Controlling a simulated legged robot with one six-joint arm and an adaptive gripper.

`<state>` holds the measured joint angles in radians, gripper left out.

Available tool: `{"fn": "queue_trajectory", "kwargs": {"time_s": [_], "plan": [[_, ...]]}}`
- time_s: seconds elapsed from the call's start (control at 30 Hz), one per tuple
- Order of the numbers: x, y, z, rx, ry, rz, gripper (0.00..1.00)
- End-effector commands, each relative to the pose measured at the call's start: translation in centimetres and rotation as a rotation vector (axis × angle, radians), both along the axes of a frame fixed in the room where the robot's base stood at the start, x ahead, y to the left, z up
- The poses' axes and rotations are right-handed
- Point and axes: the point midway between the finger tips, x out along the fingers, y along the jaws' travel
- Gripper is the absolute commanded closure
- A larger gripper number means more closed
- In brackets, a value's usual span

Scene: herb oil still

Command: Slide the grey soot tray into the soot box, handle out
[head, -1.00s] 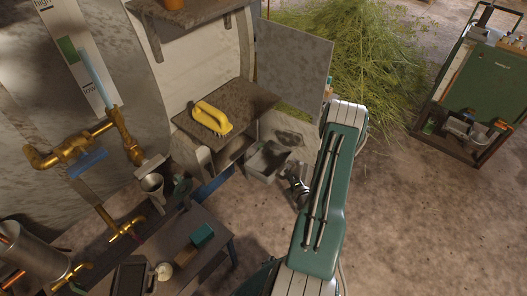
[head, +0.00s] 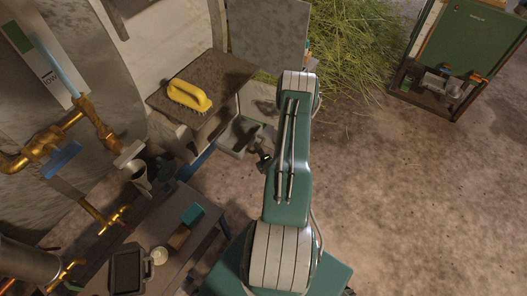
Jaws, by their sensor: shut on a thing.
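The grey soot tray (head: 233,139) is low, in front of the opening under a brown stone slab (head: 222,72). I take the dark space under the slab (head: 207,130) to be the soot box. The tray's left end is close to that opening; I cannot tell whether it is inside. My gripper (head: 264,158) is at the tray's near right side, shut on the tray. My forearm hides part of the view to the right, and the fingertips and handle are too small and dark to make out.
A yellow-handled brush (head: 188,95) lies on the slab. An upright grey panel (head: 268,32) stands behind the tray. A bench (head: 165,262) with a teal block (head: 192,214) is at lower left, near brass pipes. Cut herbs (head: 350,60) lie behind.

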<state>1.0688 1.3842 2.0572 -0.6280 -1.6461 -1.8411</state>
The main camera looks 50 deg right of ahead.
Motion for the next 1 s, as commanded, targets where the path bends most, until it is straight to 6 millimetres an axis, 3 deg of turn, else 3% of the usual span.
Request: {"fn": "queue_trajectory", "kwargs": {"time_s": [1.0], "plan": [[8.7, 0.7, -0.5, -0.002, -0.001, 0.002, 1.00]]}}
